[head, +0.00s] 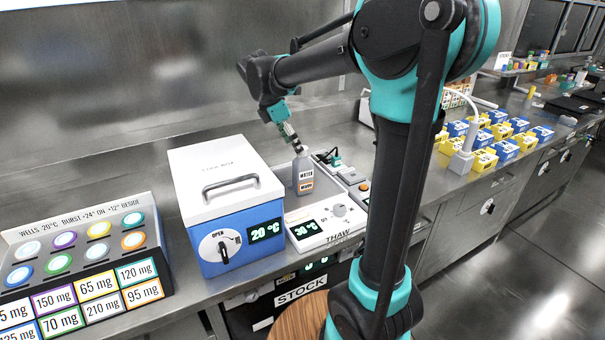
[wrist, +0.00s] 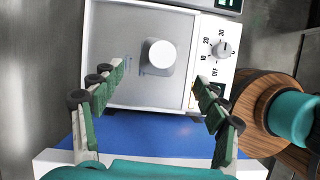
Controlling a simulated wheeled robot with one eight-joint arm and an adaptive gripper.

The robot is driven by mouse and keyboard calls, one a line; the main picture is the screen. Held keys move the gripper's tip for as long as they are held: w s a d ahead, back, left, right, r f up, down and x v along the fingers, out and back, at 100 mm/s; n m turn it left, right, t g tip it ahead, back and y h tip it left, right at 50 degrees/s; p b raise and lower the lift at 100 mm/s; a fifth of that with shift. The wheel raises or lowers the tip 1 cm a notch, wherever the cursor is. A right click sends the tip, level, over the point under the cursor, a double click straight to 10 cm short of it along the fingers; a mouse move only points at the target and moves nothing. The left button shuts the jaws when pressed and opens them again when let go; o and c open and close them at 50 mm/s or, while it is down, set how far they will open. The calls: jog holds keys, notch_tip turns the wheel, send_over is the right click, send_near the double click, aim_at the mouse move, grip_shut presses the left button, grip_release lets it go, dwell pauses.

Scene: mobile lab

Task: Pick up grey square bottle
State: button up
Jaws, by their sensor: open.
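The grey square bottle (head: 304,173) stands upright on the thaw unit (head: 318,230), with a label reading "WATER" on its front. My gripper (head: 290,137) is just above the bottle in the head view, pointing down. In the wrist view my gripper (wrist: 159,82) is open and empty, its fingers spread to either side. The cap lies between and slightly beyond the fingertips, with no contact visible.
A panel of wells (head: 82,255) lies further left. Several yellow and blue boxes (head: 490,138) stand to the right.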

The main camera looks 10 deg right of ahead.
aim_at(303, 167)
jog(key=x, duration=1)
jog(key=shift+a+f, duration=0.1)
jog(key=shift+a, duration=0.15)
jog(key=c, duration=1.6)
jog(key=shift+o, duration=0.2)
